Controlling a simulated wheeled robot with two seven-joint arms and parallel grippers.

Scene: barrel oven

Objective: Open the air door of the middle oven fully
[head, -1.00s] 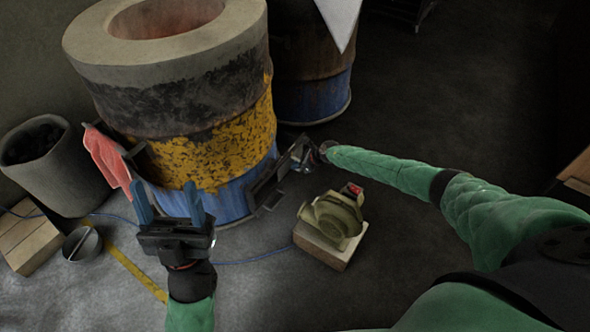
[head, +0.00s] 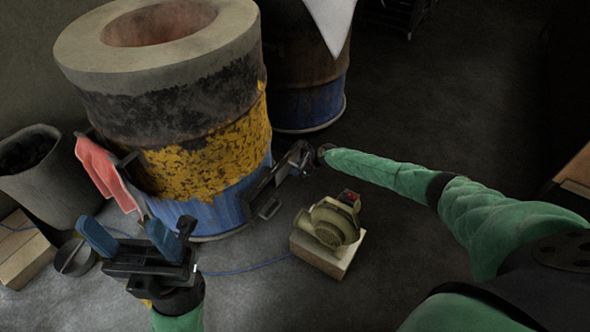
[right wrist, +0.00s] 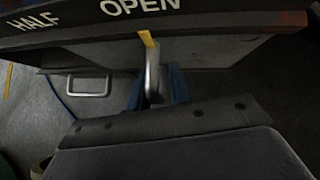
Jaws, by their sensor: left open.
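The middle oven (head: 205,165), a large yellow and blue barrel with a concrete top, stands at left in the head view. Its dark air door (head: 262,195) is low on the right side. In the right wrist view, a plate (right wrist: 215,20) reads HALF and OPEN, and the yellow-tipped pointer (right wrist: 149,39) sits below OPEN. My right gripper (right wrist: 155,88) has blue fingers closely on both sides of the metal handle (right wrist: 152,70) and appears shut on it. It shows small in the head view (head: 300,158). My left gripper (head: 130,232) is open and empty, in front of the oven's lower left.
A blower (head: 332,222) on a block stands right of the air door. A pink cloth (head: 103,172) hangs at the oven's left. A coal bin (head: 40,165), wooden block (head: 22,255) and round pan (head: 75,256) stand further left.

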